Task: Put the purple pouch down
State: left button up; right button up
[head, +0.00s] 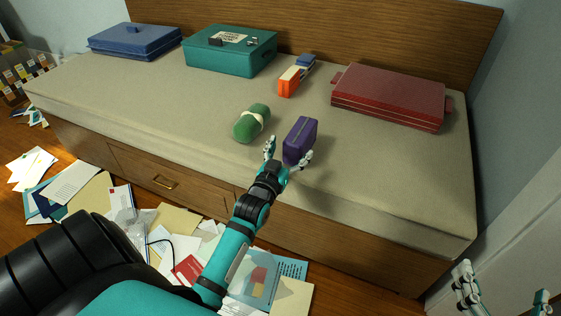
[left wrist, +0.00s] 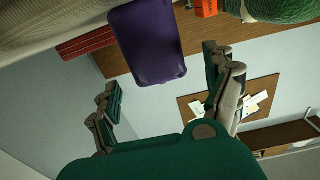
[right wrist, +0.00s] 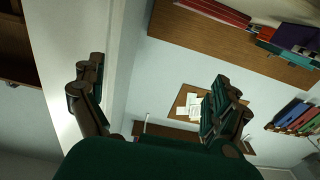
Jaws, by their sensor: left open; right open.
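The purple pouch (head: 300,141) stands on the beige mattress near its front edge in the head view. My left gripper (head: 288,152) is at its front side, with its fingers spread apart to either side of it. In the left wrist view the pouch (left wrist: 148,42) lies just beyond the open fingers of my left gripper (left wrist: 165,95), not clamped between them. My right gripper (head: 503,290) is open and empty at the lower right, away from the bed; its spread fingers show in the right wrist view (right wrist: 150,90).
On the mattress (head: 130,88) stand a green roll (head: 252,123), orange and blue boxes (head: 290,80), a red case (head: 388,96), a teal case (head: 230,50) and a blue case (head: 135,40). Papers (head: 75,180) litter the floor. Bare mattress lies right of the pouch.

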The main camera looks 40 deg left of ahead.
pick_arm(q)
jog(key=p+v, duration=0.1)
jog(key=v, duration=0.5)
jog(key=s+d+r+m+g+h, duration=0.1)
jog(key=s+d+m+g+h, duration=0.1)
jog(key=d, duration=0.8)
jog(key=s+d+r+m+g+h, duration=0.2)
jog(key=s+d+m+h, duration=0.1)
jog(key=s+d, duration=0.4)
jog(key=d+h, duration=0.1)
jog(key=d, duration=0.1)
jog(key=shift+d+h, duration=0.4)
pick_arm(e)
notch_tip(320, 180, down, 7)
jog(key=s+d+g+h, duration=0.1)
jog(key=s+g, duration=0.1)
jog(key=g, duration=0.2)
jog(key=shift+d+r, duration=0.2)
jog(key=shift+d, duration=0.05)
